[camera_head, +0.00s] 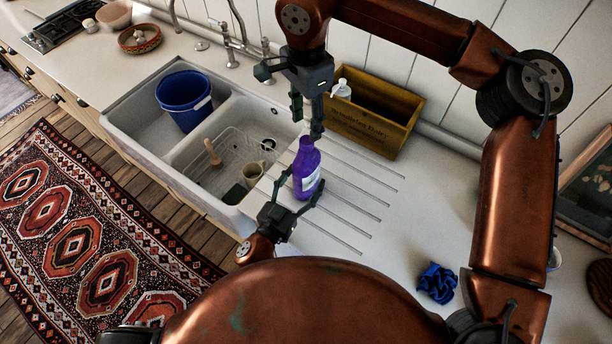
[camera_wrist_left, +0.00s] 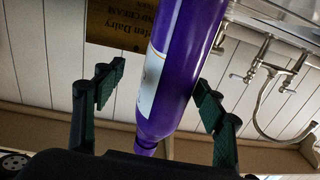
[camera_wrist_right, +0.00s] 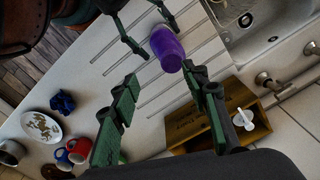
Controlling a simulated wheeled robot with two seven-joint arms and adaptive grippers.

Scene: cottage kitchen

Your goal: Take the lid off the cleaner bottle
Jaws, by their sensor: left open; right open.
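The purple cleaner bottle (camera_head: 306,172) with a pale label stands upright on the ridged drainboard right of the sink. Its narrow purple top (camera_head: 306,142) shows in the head view; I cannot clearly separate lid from neck. My left gripper (camera_head: 301,193) is open, low down, with a finger on each side of the bottle; gaps show in the left wrist view, where the bottle (camera_wrist_left: 178,75) passes between the fingers. My right gripper (camera_head: 306,120) is open and points down just above the bottle's top. In the right wrist view the bottle (camera_wrist_right: 167,48) lies beyond its fingers.
A yellow wooden crate (camera_head: 362,138) with a white-topped bottle (camera_head: 342,90) stands behind, close to my right gripper. The sink (camera_head: 150,140) at left holds a blue bucket (camera_head: 184,100), a rack and a mug (camera_head: 253,172).

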